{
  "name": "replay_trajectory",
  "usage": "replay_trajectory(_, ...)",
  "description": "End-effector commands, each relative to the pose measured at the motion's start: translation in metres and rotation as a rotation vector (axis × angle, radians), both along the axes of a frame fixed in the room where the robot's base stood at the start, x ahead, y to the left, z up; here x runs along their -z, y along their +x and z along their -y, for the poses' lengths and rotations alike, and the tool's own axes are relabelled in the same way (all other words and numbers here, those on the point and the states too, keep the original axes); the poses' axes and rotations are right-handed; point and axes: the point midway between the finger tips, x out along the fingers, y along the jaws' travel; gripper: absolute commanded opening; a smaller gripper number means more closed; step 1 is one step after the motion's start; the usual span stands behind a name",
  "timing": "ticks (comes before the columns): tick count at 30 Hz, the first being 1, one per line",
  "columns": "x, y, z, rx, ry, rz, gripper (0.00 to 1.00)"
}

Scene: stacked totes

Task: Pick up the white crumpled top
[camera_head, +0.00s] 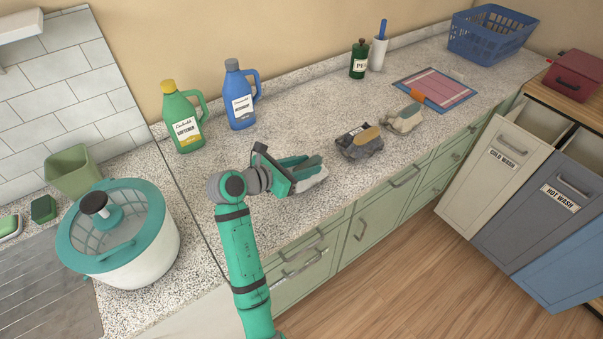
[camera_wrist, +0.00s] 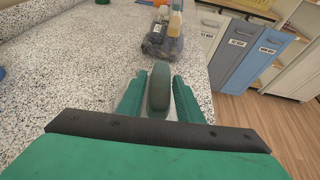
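A white crumpled top (camera_head: 313,181) with a dark grey-green patch lies at the counter's front part in the head view. My gripper (camera_head: 300,172) is right at it, its green fingers partly covering it. In the wrist view the grey-green patch (camera_wrist: 158,86) stands between the two fingers of my gripper (camera_wrist: 158,95), with one finger on each side. Whether the fingers press on the cloth or only flank it is not clear. Most of the white cloth is hidden in the wrist view.
A dark grey crumpled garment (camera_head: 360,148) and a beige one (camera_head: 404,118) lie to the right. Green (camera_head: 184,122) and blue (camera_head: 240,98) bottles stand behind. A white-and-teal spinner (camera_head: 135,250) is at left. The counter between bottles and garments is clear.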

Motion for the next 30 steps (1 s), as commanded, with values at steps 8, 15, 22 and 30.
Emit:
replay_trajectory(8,0.0,0.0,0.003,0.004,0.0,0.0,0.0)
replay_trajectory(15,0.0,0.0,0.003,0.004,0.0,0.0,0.0)
replay_trajectory(22,-0.004,0.0,0.001,0.003,0.001,0.001,0.0)
replay_trajectory(30,-0.036,-0.001,-0.002,-0.002,0.001,0.004,0.0)
